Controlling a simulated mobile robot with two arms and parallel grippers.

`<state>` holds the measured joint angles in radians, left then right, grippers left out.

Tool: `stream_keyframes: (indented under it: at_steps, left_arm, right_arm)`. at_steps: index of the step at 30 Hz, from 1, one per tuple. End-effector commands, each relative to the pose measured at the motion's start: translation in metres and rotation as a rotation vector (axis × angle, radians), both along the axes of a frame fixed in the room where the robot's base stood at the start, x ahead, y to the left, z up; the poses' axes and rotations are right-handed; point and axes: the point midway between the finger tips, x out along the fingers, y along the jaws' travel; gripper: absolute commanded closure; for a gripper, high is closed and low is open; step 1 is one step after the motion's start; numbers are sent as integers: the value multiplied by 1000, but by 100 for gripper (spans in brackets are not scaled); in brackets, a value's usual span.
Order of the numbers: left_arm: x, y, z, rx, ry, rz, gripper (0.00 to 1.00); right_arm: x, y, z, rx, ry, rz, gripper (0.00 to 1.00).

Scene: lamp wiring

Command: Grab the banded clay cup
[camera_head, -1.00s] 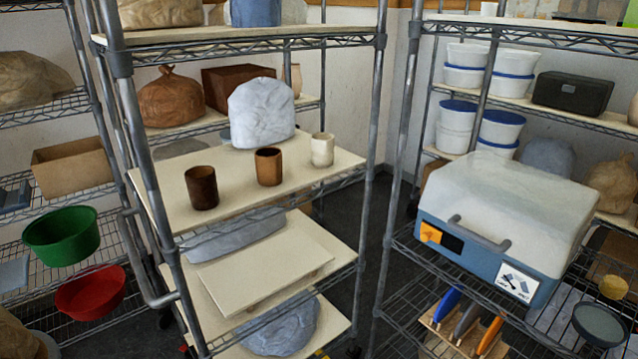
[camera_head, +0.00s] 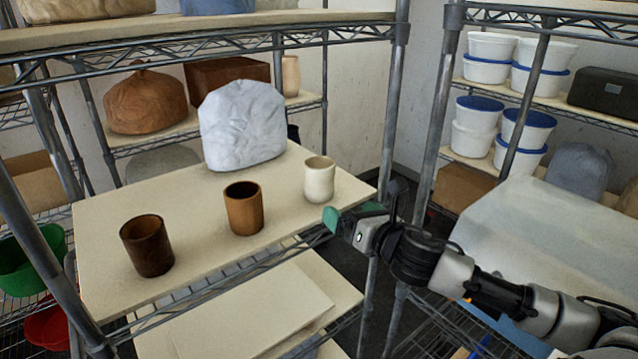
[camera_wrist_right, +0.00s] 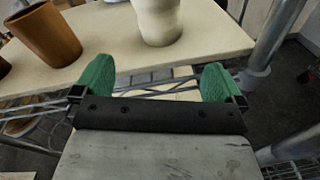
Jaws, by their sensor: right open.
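Three cups stand upright in a row on the pale shelf board (camera_head: 200,240). They are a dark brown cup (camera_head: 147,246) on the left, an orange-brown cup (camera_head: 243,208) in the middle and a cream cup (camera_head: 319,179) on the right. I cannot tell clearly which one is banded. My right gripper (camera_head: 352,212) is open and empty at the board's front right edge, just in front of the cream cup and apart from it. In the right wrist view the cream cup (camera_wrist_right: 158,20) lies beyond the green fingers (camera_wrist_right: 156,78), with the orange-brown cup (camera_wrist_right: 45,35) to the left. My left gripper is out of view.
A grey-white wrapped lump (camera_head: 243,123) sits behind the cups. A metal shelf post (camera_head: 385,150) rises right of the board, close to my right gripper. The upper shelf (camera_head: 200,32) hangs above. White tubs (camera_head: 475,125) stand on the right rack.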

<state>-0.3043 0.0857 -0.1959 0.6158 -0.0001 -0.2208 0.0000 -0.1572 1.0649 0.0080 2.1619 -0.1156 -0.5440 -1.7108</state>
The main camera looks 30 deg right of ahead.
Motion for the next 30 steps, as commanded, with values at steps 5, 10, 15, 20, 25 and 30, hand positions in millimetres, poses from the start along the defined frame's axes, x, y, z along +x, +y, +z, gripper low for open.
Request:
stream_keyframes:
  at_steps: [5,10,15,20,25,30]
  left_arm:
    - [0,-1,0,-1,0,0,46]
    - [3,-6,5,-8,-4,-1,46]
    - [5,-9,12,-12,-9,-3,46]
    - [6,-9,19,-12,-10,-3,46]
    - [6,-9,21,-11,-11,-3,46]
    - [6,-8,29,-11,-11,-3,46]
  right_arm:
    - [11,-5,33,-235,-77,68,0]
    - [21,-6,40,-269,-90,75,0]
    - [38,-3,41,-267,-90,76,0]
    - [56,-3,40,-263,-87,73,0]
    - [66,-1,39,-266,-87,76,0]
    - [76,-1,42,-263,-87,75,0]
